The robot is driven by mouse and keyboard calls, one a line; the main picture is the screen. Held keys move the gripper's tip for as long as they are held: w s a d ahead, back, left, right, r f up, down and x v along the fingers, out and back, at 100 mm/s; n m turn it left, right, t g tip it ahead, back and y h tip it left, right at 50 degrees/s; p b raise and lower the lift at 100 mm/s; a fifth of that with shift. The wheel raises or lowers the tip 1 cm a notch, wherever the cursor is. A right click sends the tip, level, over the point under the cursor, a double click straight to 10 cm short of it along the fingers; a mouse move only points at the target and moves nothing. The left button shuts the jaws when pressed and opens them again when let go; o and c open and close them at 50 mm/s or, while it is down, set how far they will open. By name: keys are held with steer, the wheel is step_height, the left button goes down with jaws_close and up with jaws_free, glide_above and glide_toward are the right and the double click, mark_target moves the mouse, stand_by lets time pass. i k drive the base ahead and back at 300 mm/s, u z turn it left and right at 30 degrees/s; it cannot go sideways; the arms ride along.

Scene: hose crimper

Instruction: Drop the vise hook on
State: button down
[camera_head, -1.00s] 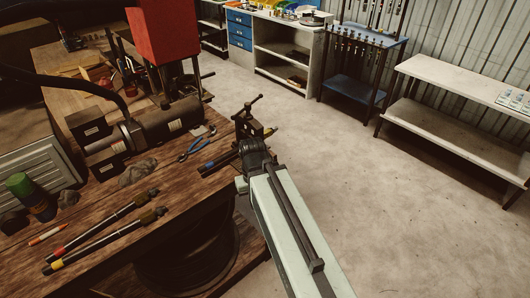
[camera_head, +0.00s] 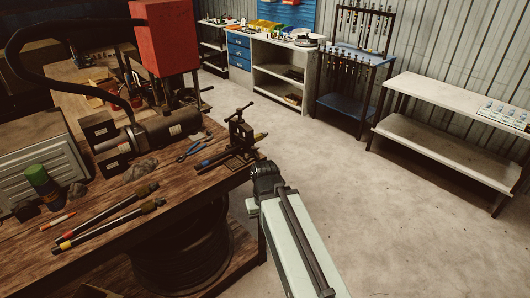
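A small dark vise (camera_head: 240,135) with a T-handle screw on top stands at the right edge of the wooden workbench (camera_head: 205,205). A dark hose piece with a blue end and a brass-coloured end (camera_head: 216,158) lies at the vise. I cannot make out a separate hook on the vise. My pale arm reaches up from the lower right. Its dark end, my gripper (camera_head: 265,172), is off the bench's right edge, nearer than the vise and apart from it. The fingers are too small and dark to tell whether they are open or shut.
Two hoses (camera_head: 108,222), blue-handled pliers (camera_head: 193,150), a green-capped can (camera_head: 42,182) and a motor-like machine (camera_head: 165,128) are on the bench. A red box-shaped unit (camera_head: 166,38) rises behind. The concrete floor (camera_head: 330,180) to the right is clear, up to a pale shelf table (camera_head: 450,100).

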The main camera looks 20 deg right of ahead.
mark_target(253, 149)
steer(key=z, duration=0.1)
steer(key=i, duration=0.5)
steer(key=u, duration=1.35)
steer(key=i, duration=0.4)
steer(key=u, duration=0.7)
